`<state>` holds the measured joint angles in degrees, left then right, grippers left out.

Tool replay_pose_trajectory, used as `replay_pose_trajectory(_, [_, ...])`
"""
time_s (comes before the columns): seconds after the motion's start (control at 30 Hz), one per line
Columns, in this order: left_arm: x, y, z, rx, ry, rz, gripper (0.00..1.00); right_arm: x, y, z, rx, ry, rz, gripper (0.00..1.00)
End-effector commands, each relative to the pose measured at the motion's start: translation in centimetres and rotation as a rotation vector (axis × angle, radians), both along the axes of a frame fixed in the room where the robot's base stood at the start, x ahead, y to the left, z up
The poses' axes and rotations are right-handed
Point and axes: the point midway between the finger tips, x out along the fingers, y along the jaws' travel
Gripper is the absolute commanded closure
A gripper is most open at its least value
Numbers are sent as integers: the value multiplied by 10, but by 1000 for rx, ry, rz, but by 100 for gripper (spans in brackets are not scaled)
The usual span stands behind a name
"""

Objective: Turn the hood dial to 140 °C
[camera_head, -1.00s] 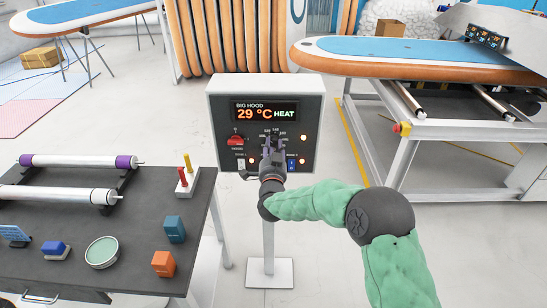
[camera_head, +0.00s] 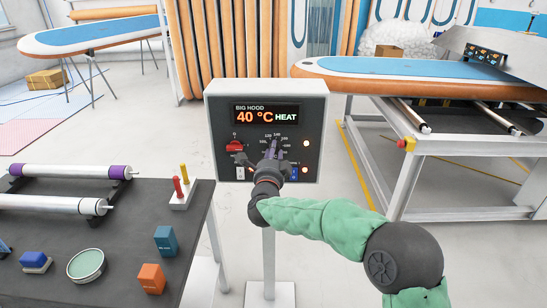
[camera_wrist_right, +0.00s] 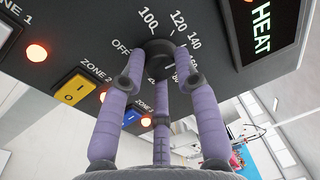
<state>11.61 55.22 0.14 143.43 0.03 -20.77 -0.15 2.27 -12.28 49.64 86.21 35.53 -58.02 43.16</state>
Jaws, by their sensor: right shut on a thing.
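The hood control box (camera_head: 216,125) stands upright on a post, and its display (camera_head: 266,115) reads "BIG HOOD 40 °C HEAT". My right gripper (camera_head: 270,160) is at the box front over the dial. In the wrist view its purple fingers (camera_wrist_right: 160,70) are closed around the dark dial (camera_wrist_right: 158,47). Marks OFF, 100, 120 and 140 show around the dial; other marks are partly hidden by the fingers. The dial's pointer is not clear to me. My left gripper is out of view.
A red switch (camera_head: 235,146) is left of the dial. A yellow zone switch (camera_wrist_right: 77,89) and lit orange lamps (camera_wrist_right: 37,52) are close to the fingers. A dark table (camera_head: 130,220) with rollers and small blocks stands left; a board bench (camera_head: 400,68) stands right.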

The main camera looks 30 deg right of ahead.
Motion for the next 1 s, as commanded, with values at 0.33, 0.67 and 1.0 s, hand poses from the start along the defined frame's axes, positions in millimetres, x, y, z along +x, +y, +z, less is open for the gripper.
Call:
replay_pose_trajectory(0.33, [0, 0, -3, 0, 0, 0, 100, -1, -2, 2, 74, -49, -4, 100])
replay_pose_trajectory(0.67, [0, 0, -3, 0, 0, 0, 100, -1, -2, 2, 79, -51, -5, 100])
replay_pose_trajectory(1.0, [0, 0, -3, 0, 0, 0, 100, 0, -1, 1, 77, -49, -3, 45])
